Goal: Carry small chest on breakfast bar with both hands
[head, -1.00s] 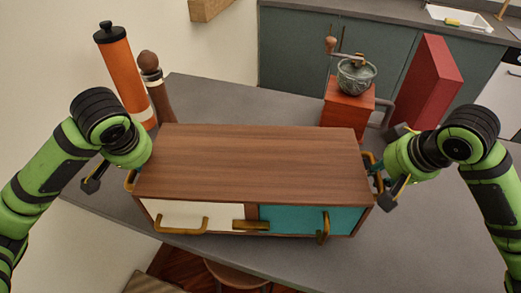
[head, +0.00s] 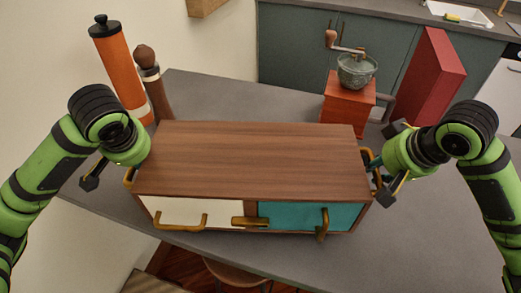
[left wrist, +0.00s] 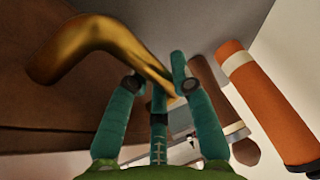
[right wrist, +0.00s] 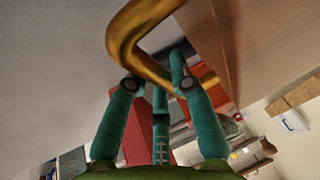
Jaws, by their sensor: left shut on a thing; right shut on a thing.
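The small chest (head: 250,160) has a brown wood top, a white door (head: 190,213) and a teal door (head: 290,216), with brass handles. It is level over the grey breakfast bar (head: 440,230), its front left near the bar's edge. I cannot tell whether its underside touches the bar. My left gripper (head: 127,174) is at the chest's left end, shut on the brass side handle (left wrist: 125,45). My right gripper (head: 372,170) is at the right end, shut on the other side handle (right wrist: 135,55). The fingertips are partly hidden behind the handles in the wrist views.
Behind the chest stand an orange cylinder (head: 118,70) and a brown pepper mill (head: 152,88) at left. A coffee grinder (head: 350,98) and a red box (head: 430,75) stand at right. A stool (head: 235,277) is below the front edge. The bar's right front is clear.

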